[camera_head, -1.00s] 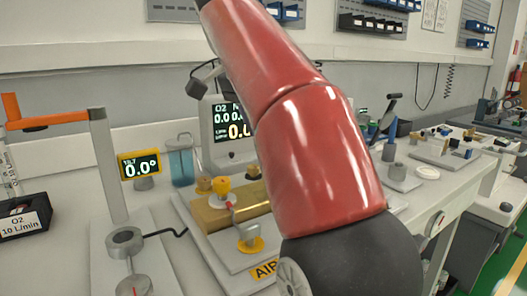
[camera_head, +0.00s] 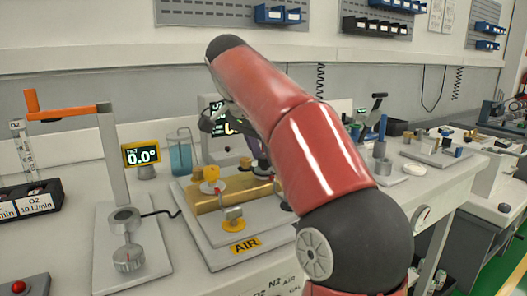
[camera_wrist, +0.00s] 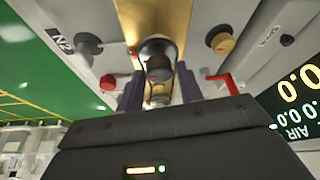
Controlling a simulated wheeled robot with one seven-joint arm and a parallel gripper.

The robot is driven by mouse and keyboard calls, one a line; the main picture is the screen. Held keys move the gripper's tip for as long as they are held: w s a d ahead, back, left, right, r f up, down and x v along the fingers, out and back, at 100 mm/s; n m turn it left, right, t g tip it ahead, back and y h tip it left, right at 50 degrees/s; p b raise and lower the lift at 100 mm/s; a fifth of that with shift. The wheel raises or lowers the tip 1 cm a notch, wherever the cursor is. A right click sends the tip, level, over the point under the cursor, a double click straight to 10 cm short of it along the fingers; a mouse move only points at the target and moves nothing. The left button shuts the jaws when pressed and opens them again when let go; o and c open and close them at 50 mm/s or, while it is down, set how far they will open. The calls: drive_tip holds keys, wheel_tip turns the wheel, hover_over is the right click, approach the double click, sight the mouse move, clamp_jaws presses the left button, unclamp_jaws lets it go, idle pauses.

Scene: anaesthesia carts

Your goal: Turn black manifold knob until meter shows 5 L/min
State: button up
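The brass manifold block (camera_head: 215,199) sits on a grey plate on the bench. My gripper (camera_wrist: 159,88) is over the manifold, its two dark fingers apart. In the wrist view, a round dark knob (camera_wrist: 157,60) on the brass lies between and just beyond the fingers; contact cannot be told. My arm hides the manifold's right end in the head view. The meter (camera_head: 213,103) stands behind the manifold, mostly covered by my arm. In the wrist view, the meter screen (camera_wrist: 297,113) shows AIR and 0.0 readings, partly cut off.
A yellow knob (camera_head: 211,173) and a yellow-based valve (camera_head: 234,222) are by the manifold's left side. A tilt display (camera_head: 142,154) reads 0.0°. A grey post with an orange arm (camera_head: 62,115) and a blue-liquid jar (camera_head: 180,160) stand left.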

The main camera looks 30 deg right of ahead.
drive_tip(key=c, duration=0.6)
drive_tip(key=shift+n, duration=0.4)
drive_tip(key=n+t, duration=0.1)
drive_tip(key=n, duration=0.1)
drive_tip(key=n+t, duration=0.1)
drive_tip(key=n, duration=0.1)
drive_tip(key=shift+s+n+y+b, duration=0.15)
drive_tip(key=shift+n+y+b, duration=0.15)
drive_tip(key=shift+y+b, duration=0.1)
drive_tip(key=n+y, duration=0.1)
drive_tip(key=n, duration=0.1)
drive_tip(key=n+t, duration=0.1)
drive_tip(key=n, duration=0.2)
drive_tip(key=shift+d+y+p, duration=0.15)
drive_tip(key=shift+y+p, duration=0.2)
drive_tip(key=shift+y, duration=0.05)
drive_tip(key=n+y, duration=0.1)
drive_tip(key=n, duration=0.2)
drive_tip(key=n+y, duration=0.1)
drive_tip(key=n, duration=0.2)
drive_tip(key=shift+d+n, duration=0.2)
drive_tip(key=shift+n, duration=0.2)
drive_tip(key=n+y, duration=0.1)
drive_tip(key=n, duration=0.2)
drive_tip(key=n+y, duration=0.1)
drive_tip(key=n, duration=0.2)
drive_tip(key=shift+d+n+g+y, duration=0.15)
drive_tip(key=shift+n+g+y, duration=0.15)
drive_tip(key=shift+g+y, duration=0.1)
